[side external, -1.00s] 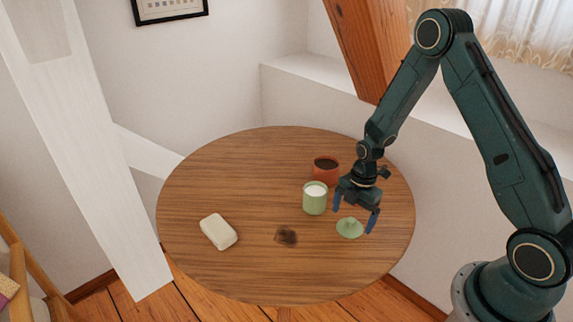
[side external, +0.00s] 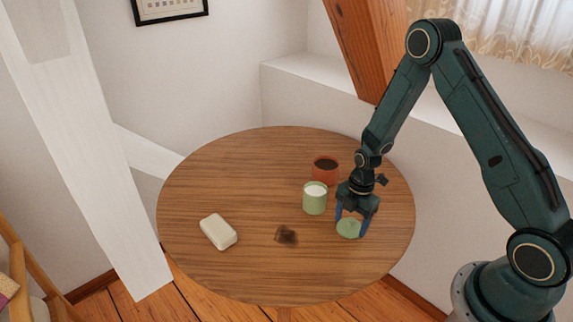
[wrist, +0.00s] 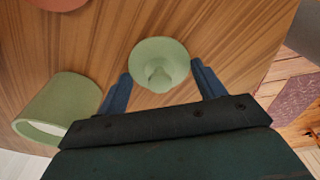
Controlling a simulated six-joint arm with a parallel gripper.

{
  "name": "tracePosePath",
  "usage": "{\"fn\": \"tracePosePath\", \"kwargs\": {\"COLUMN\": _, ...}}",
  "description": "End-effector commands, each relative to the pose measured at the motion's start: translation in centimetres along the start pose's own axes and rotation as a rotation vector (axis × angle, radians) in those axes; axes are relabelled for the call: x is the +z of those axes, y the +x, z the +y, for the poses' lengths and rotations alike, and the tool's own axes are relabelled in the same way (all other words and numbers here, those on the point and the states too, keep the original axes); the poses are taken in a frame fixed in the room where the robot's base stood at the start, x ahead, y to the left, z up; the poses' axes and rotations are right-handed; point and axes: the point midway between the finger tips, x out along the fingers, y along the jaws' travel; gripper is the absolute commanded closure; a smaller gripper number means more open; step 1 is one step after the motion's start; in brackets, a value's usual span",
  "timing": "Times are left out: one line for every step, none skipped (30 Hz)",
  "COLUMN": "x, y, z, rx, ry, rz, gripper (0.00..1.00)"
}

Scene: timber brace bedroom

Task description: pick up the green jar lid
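The green jar lid (side external: 349,229) lies on the wooden table, knob side up, near the right part of the tabletop. In the wrist view the lid (wrist: 159,64) shows as a pale green disc with a knob in its middle. My gripper (side external: 351,232) is open and low over the lid, its blue fingers on either side of it. In the wrist view the fingers of my gripper (wrist: 160,80) stand apart, with a gap to the lid on both sides. I cannot tell whether the fingertips touch the table.
A green jar (side external: 314,199) with white contents stands close left of my gripper. A red-brown pot (side external: 325,170) with dark contents is behind it. The table's left side is mostly clear.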

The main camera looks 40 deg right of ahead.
Motion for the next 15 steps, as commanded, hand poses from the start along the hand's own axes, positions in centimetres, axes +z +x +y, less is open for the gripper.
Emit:
{"fn": "tracePosePath", "kwargs": {"x": 0.0, "y": 0.0, "z": -0.02, "rx": -0.001, "ry": 0.0, "rz": 0.0, "gripper": 0.47}}
{"fn": "tracePosePath", "kwargs": {"x": 0.0, "y": 0.0, "z": -0.02, "rx": -0.001, "ry": 0.0, "rz": 0.0, "gripper": 0.53}}
{"fn": "tracePosePath", "kwargs": {"x": 0.0, "y": 0.0, "z": -0.02, "rx": -0.001, "ry": 0.0, "rz": 0.0, "gripper": 0.54}}
{"fn": "tracePosePath", "kwargs": {"x": 0.0, "y": 0.0, "z": -0.02, "rx": -0.001, "ry": 0.0, "rz": 0.0, "gripper": 0.54}}
{"fn": "tracePosePath", "kwargs": {"x": 0.0, "y": 0.0, "z": -0.02, "rx": -0.001, "ry": 0.0, "rz": 0.0, "gripper": 0.54}}
{"fn": "tracePosePath", "kwargs": {"x": 0.0, "y": 0.0, "z": -0.02, "rx": -0.001, "ry": 0.0, "rz": 0.0, "gripper": 0.54}}
{"fn": "tracePosePath", "kwargs": {"x": 0.0, "y": 0.0, "z": -0.02, "rx": -0.001, "ry": 0.0, "rz": 0.0, "gripper": 0.54}}
{"fn": "tracePosePath", "kwargs": {"x": 0.0, "y": 0.0, "z": -0.02, "rx": -0.001, "ry": 0.0, "rz": 0.0, "gripper": 0.54}}
{"fn": "tracePosePath", "kwargs": {"x": 0.0, "y": -0.01, "z": -0.02, "rx": -0.001, "ry": 0.0, "rz": 0.0, "gripper": 0.54}}
{"fn": "tracePosePath", "kwargs": {"x": 0.0, "y": -0.02, "z": -0.01, "rx": 0.0, "ry": 0.0, "rz": 0.0, "gripper": 0.54}}
{"fn": "tracePosePath", "kwargs": {"x": 0.0, "y": -0.04, "z": -0.01, "rx": 0.0, "ry": 0.0, "rz": 0.0, "gripper": 0.54}}
{"fn": "tracePosePath", "kwargs": {"x": -0.01, "y": -0.09, "z": -0.01, "rx": 0.0, "ry": 0.0, "rz": 0.0, "gripper": 0.54}}
{"fn": "tracePosePath", "kwargs": {"x": -0.01, "y": -0.13, "z": -0.01, "rx": 0.0, "ry": 0.0, "rz": 0.0, "gripper": 0.54}}
{"fn": "tracePosePath", "kwargs": {"x": -0.02, "y": -0.2, "z": -0.01, "rx": 0.0, "ry": 0.0, "rz": 0.0, "gripper": 0.54}}
{"fn": "tracePosePath", "kwargs": {"x": -0.03, "y": -0.31, "z": -0.01, "rx": 0.0, "ry": 0.0, "rz": 0.0, "gripper": 0.54}}
